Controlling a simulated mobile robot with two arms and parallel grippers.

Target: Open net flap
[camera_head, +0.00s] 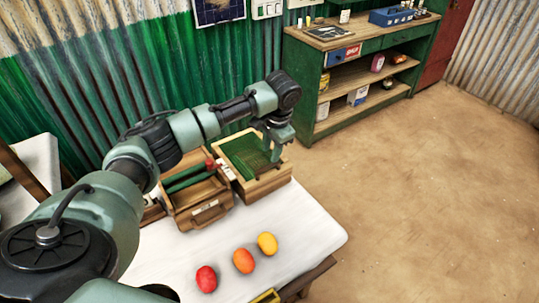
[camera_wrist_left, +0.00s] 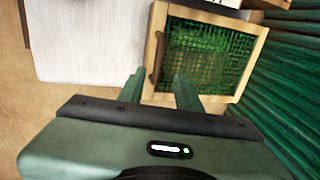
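The net flap (camera_head: 240,152) is a green mesh panel over a wooden-framed box (camera_head: 268,186) on the white table. In the left wrist view the green net (camera_wrist_left: 200,55) fills the inside of the pale wooden frame (camera_wrist_left: 235,102) and looks closed over the box. A dark strip, perhaps a handle, shows on the frame's near-left side. My right gripper is not in view.
Left of the net box stands an open wooden box (camera_head: 203,214) with green bars and a red part. Red (camera_head: 206,279), orange (camera_head: 243,261) and yellow (camera_head: 267,243) fruits lie at the table's front. A green shelf (camera_head: 350,70) stands behind; the floor at right is clear.

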